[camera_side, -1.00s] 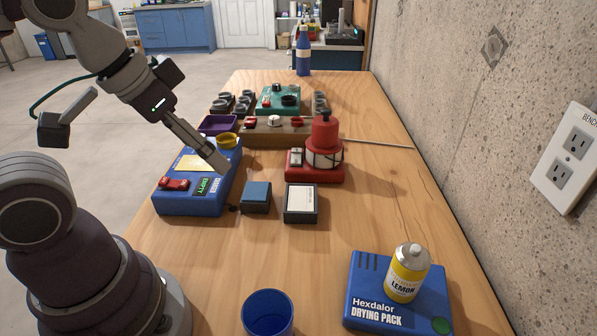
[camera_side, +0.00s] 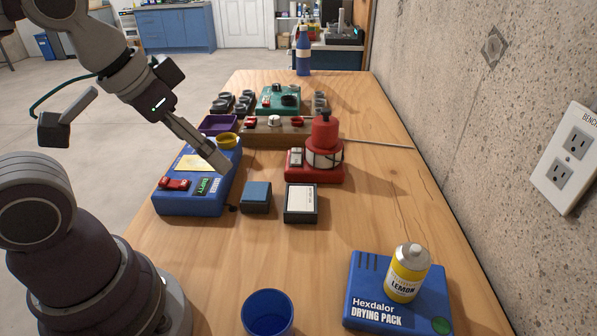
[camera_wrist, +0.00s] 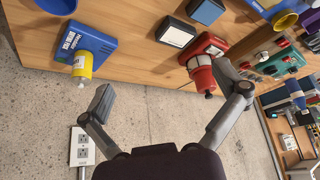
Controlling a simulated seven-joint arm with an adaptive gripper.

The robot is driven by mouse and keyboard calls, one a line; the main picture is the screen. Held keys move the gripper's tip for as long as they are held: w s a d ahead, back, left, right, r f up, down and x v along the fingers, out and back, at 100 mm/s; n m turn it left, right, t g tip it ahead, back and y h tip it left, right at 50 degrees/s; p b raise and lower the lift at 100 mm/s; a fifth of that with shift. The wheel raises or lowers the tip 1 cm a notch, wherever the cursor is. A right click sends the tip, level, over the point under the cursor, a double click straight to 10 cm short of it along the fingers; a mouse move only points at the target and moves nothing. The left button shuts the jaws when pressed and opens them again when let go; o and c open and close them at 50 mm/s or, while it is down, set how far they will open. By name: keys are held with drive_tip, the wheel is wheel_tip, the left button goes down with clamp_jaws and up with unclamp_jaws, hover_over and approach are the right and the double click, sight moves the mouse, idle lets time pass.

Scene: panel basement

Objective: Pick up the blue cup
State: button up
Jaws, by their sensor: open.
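The blue cup (camera_side: 267,314) stands upright and open-topped at the near edge of the side view, on the wooden table. In the wrist view a blue round shape at the top left corner (camera_wrist: 58,5) looks like the same cup, partly cut off. My gripper (camera_side: 222,165) hangs above the blue device at the table's left, well beyond the cup and up from it. In the wrist view my gripper (camera_wrist: 168,92) shows its two fingers spread wide with nothing between them.
A blue drying pack (camera_side: 375,317) with a yellow lemon can (camera_side: 407,275) on it lies right of the cup. Two small boxes (camera_side: 256,196) (camera_side: 301,204), a red device (camera_side: 322,160) and a blue device (camera_side: 195,195) stand farther back. Bare table lies between.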

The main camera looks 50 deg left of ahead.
drive_tip(key=m+g, duration=0.5)
drive_tip(key=m, duration=1.5)
hover_over(270, 328)
drive_tip(key=s, duration=0.1)
wheel_tip(270, 328, down, 10)
drive_tip(key=shift+m+g, duration=0.3)
drive_tip(key=f, duration=0.7)
drive_tip(key=d+f, duration=0.1)
drive_tip(key=f, duration=0.2)
drive_tip(key=shift+w+f, duration=0.15)
drive_tip(key=shift+w, duration=0.05)
drive_tip(key=shift+d, duration=0.1)
drive_tip(key=shift+c, duration=0.3)
drive_tip(key=c, duration=0.8)
